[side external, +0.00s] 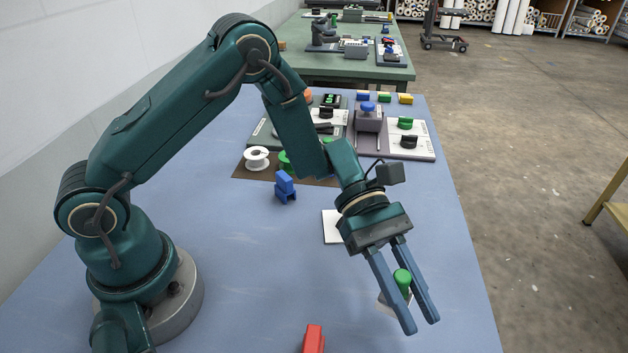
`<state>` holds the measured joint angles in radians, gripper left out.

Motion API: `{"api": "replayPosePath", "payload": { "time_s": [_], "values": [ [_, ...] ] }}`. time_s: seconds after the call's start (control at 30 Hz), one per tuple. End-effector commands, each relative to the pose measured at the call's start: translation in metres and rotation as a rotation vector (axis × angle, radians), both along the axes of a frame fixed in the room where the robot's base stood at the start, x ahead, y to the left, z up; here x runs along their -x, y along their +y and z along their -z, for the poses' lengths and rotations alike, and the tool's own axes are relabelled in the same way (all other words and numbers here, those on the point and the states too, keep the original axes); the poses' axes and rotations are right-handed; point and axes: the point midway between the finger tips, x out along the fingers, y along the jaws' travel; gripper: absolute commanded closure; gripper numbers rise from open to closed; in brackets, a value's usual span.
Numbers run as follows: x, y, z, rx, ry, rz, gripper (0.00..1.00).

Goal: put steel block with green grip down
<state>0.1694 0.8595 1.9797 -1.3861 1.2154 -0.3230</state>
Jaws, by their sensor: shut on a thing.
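My gripper (419,321) points down over the front right of the blue table. Its two long blue fingers are shut on the steel block with the green grip. The green grip (402,279) shows between the fingers. The pale steel body (387,304) shows only in part below it, as a finger covers much of it. I cannot tell from this view whether the block touches the table.
A white square (331,227) lies partly behind my gripper. A blue piece (285,187) stands mid-table, and a red piece (314,338) is at the front edge. A white spool (256,158) and several knobbed fixtures (409,142) fill the back. The blue table (245,265) is clear left of my gripper.

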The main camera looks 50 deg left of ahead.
Motion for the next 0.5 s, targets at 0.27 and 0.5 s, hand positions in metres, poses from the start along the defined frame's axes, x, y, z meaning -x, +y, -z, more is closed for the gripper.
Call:
{"api": "replayPosePath", "payload": {
  "time_s": [0.27,0.5],
  "values": [
    [0.002,-0.006,0.023,-0.001,0.005,0.0,1.0],
    [0.002,-0.006,0.044,0.0,0.0,0.0,1.0]
  ]
}}
